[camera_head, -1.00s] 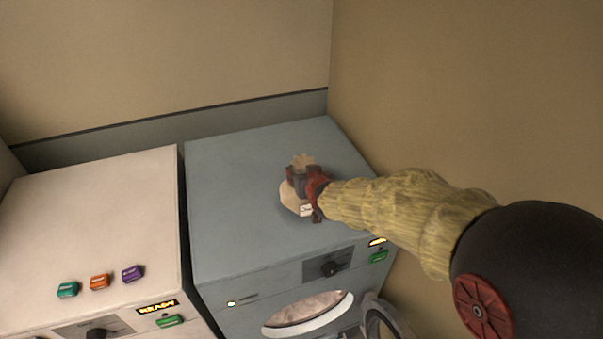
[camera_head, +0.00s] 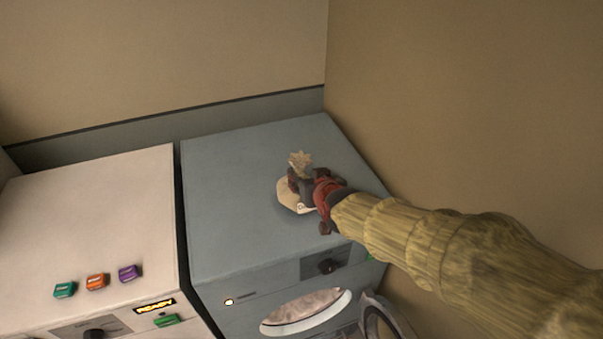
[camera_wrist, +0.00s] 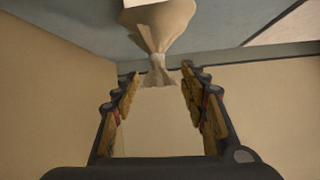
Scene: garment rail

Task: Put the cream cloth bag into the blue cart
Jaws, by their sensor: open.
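The cream cloth bag (camera_head: 287,196) stands on the grey-blue machine top, its gathered neck and frilled end upward. It also shows at the top of the wrist view (camera_wrist: 160,22), with its tied neck pointing toward my gripper. My gripper (camera_head: 305,187) is at the bag's neck and hides part of it in the head view. In the wrist view my gripper (camera_wrist: 160,86) is open, one finger on each side of the neck's end, with visible gaps between. The blue cart is not in view.
The grey-blue machine (camera_head: 225,190) has its round front door (camera_head: 385,325) open. A pale machine (camera_head: 90,220) stands to its left, with teal, orange and purple small blocks on its top. Walls close in behind and on the right. The machine top around the bag is clear.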

